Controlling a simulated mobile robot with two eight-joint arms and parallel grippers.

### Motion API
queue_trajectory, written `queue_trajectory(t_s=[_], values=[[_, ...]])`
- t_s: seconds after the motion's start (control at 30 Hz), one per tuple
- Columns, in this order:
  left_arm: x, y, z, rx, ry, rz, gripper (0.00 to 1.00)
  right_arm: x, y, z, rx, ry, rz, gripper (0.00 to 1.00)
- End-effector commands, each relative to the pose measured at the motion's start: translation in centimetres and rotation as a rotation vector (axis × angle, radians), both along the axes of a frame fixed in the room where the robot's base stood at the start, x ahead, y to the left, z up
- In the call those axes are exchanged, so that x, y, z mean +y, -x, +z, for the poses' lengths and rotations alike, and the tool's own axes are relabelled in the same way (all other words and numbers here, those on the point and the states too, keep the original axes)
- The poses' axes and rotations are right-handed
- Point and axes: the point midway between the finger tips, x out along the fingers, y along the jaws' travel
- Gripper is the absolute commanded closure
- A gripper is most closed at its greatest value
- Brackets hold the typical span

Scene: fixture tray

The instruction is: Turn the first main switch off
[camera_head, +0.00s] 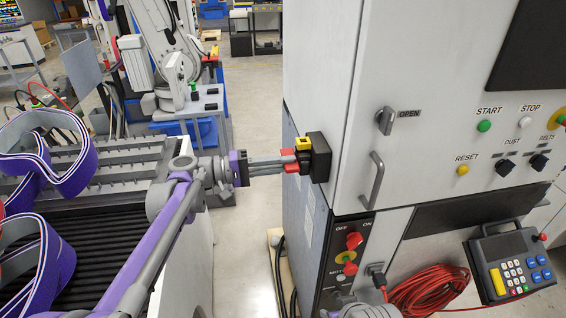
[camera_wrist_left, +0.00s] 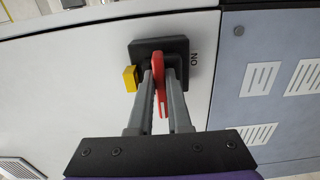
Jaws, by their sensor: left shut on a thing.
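A main switch sits on a black box (camera_head: 320,165) on the side of the white machine cabinet, with a red handle (camera_head: 291,168) and a yellow tab (camera_head: 303,143). My left gripper (camera_head: 287,161) reaches in from the left and is shut on the red handle. In the left wrist view the handle (camera_wrist_left: 159,75) stands between the fingers (camera_wrist_left: 158,95), in front of the black plate (camera_wrist_left: 176,47). The word ON is printed right of the plate. The yellow tab (camera_wrist_left: 129,77) is left of the fingers. My right gripper is not visible.
A panel (camera_head: 335,262) marked OFF and ON carries red and yellow knobs below the switch. A door handle (camera_head: 376,178), a red cable coil (camera_head: 430,289) and a keypad unit (camera_head: 510,262) are to the right. A dark ribbed conveyor (camera_head: 100,235) stands left.

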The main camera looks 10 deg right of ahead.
Motion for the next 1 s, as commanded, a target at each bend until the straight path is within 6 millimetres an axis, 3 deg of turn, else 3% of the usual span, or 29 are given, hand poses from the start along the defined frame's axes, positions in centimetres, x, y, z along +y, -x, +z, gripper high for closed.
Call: queue_trajectory(t_s=[0.4, 0.43, 0.57, 0.87, 1.0], values=[[0.0, 0.0, -0.1, -0.007, -0.001, 0.0, 1.0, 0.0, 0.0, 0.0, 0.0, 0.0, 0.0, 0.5], [0.0, 0.0, -0.1, -0.007, -0.001, 0.0, 0.78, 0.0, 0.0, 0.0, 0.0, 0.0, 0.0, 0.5], [0.0, 0.0, 0.0, -0.006, 0.0, 0.0, 0.55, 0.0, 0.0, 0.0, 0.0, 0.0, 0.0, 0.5], [0.1, 0.0, 0.0, -0.005, 0.0, 0.0, 0.54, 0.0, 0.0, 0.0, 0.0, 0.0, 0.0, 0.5], [1.3, -0.1, -0.1, -0.004, -0.001, 0.003, 0.54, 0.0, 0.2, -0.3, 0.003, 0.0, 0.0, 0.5]])
